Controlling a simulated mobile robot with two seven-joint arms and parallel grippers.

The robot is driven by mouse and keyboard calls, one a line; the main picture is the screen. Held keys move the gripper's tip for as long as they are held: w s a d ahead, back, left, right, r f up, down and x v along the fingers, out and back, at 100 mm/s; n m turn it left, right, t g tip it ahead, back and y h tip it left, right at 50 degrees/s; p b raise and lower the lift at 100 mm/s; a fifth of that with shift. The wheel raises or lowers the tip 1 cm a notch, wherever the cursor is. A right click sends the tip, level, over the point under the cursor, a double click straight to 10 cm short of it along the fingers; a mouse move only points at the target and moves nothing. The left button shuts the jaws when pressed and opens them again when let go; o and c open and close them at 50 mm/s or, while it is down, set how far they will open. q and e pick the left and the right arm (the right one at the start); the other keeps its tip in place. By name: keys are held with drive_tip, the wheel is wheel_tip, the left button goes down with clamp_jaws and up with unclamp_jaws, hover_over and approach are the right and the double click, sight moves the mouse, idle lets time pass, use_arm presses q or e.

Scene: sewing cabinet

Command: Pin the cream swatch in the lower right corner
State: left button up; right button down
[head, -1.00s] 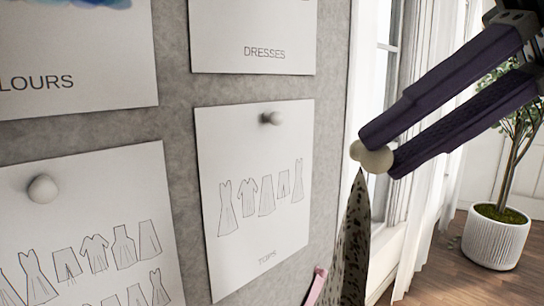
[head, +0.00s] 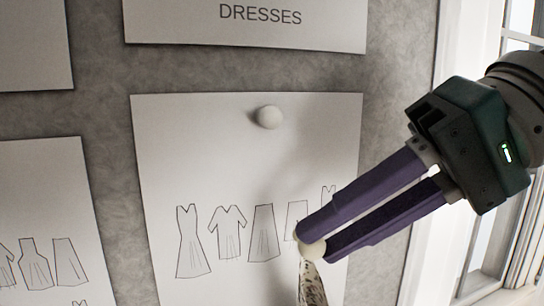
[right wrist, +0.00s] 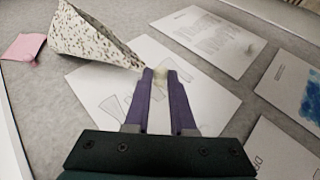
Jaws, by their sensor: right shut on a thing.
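The cream swatch (head: 313,287), speckled with dark spots, hangs just below the pin. Its lower part is cut off by the bottom edge of the head view. In the right wrist view the swatch (right wrist: 92,38) fans out from the fingertips to the upper left, and the pin (right wrist: 160,74) shows between the fingertips. I cannot tell whether the pin touches the grey board (head: 100,120). My left gripper is not in view.
The dresses sheet (head: 290,35) is above. A pink swatch (right wrist: 22,48) lies on the board past the cream one. A window (head: 500,240) is at the right.

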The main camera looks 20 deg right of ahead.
drive_tip(key=s+a+f+b, duration=0.1)
drive_tip(key=s+f+b, duration=0.25)
drive_tip(key=f, duration=1.05)
drive_tip(key=s+a+f+b, duration=0.2)
drive_tip(key=s+f+b, duration=0.15)
drive_tip(key=f, duration=1.05)
drive_tip(key=w+b, duration=0.6)
drive_tip(key=w, duration=0.7)
drive_tip(key=shift+d+n+b, duration=0.35)
drive_tip(key=shift+n+b, duration=0.05)
drive_tip(key=shift+w+r, duration=0.1)
drive_tip(key=shift+w, duration=0.35)
